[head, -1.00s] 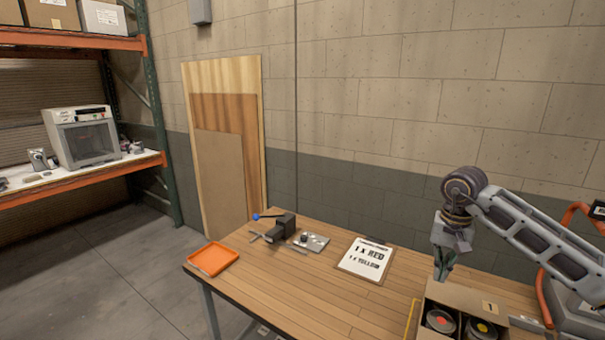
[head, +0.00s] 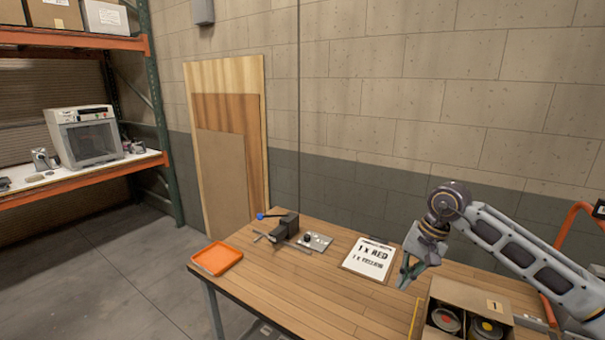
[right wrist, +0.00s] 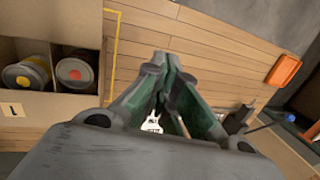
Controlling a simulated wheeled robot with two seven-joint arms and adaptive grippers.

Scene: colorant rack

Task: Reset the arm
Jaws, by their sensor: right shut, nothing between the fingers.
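My right gripper (head: 408,277) is in the air above the wooden workbench (head: 330,318), left of the cardboard box and just right of the clipboard in the head view. In the right wrist view its green fingers (right wrist: 166,62) meet at the tips, with nothing between them. The cardboard box (head: 497,306), marked 1, holds two cans: one with a red dot (head: 446,321) and one with a yellow dot (head: 486,329). Both cans also show in the right wrist view, red (right wrist: 76,74) and yellow (right wrist: 27,75). My left gripper is in neither view.
An orange tray (head: 217,258), a dark vise (head: 285,229) and a small metal plate (head: 317,242) are on the bench's left part. Yellow tape (head: 414,318) runs beside the box. The front middle of the bench is bare.

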